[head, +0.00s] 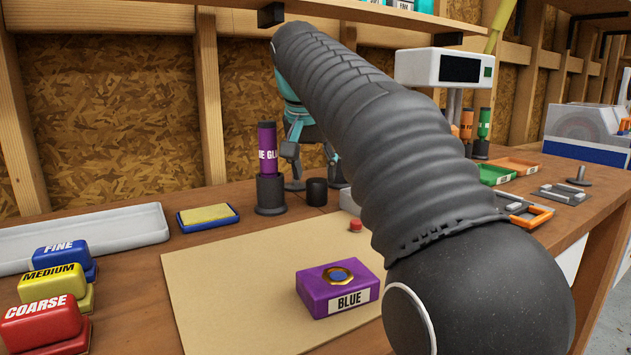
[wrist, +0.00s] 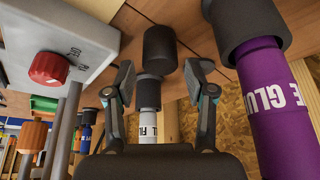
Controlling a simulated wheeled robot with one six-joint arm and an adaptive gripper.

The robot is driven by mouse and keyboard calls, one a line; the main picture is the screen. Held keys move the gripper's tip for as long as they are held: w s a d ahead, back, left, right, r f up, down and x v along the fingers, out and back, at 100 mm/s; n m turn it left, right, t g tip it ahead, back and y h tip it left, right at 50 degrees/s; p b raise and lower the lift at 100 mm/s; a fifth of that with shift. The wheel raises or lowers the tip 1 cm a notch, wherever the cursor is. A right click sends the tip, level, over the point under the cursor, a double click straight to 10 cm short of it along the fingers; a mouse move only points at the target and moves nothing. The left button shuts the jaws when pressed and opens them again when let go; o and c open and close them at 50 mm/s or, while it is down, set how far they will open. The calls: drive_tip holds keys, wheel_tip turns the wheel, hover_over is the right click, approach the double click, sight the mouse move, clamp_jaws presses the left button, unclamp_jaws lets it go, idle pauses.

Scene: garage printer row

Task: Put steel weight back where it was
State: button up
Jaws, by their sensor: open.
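My gripper (head: 313,165) is open and hangs over the bench behind the board, partly hidden by my arm. In the wrist view my gripper (wrist: 160,78) has its fingers spread with nothing clasped. A short dark cylinder (head: 316,191) stands on the bench just by the fingers. In the wrist view this dark cylinder (wrist: 160,48) shows just past the fingertips, apart from them. It may be the steel weight; I cannot tell for sure. A small grey knobbed piece (head: 580,177) stands at the far right of the bench.
A purple glue bottle (head: 267,150) stands in a dark holder (head: 270,195) left of my gripper. A white-labelled bottle (wrist: 149,96) shows between the fingers. A purple BLUE box (head: 338,290) sits on the tan board (head: 230,290). A yellow pad (head: 207,215) lies left.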

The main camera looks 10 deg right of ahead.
drive_tip(key=v, duration=0.6)
drive_tip(key=shift+r+p, duration=0.3)
drive_tip(key=shift+p, duration=0.05)
drive_tip(key=shift+s+a, duration=0.1)
drive_tip(key=shift+s, duration=0.15)
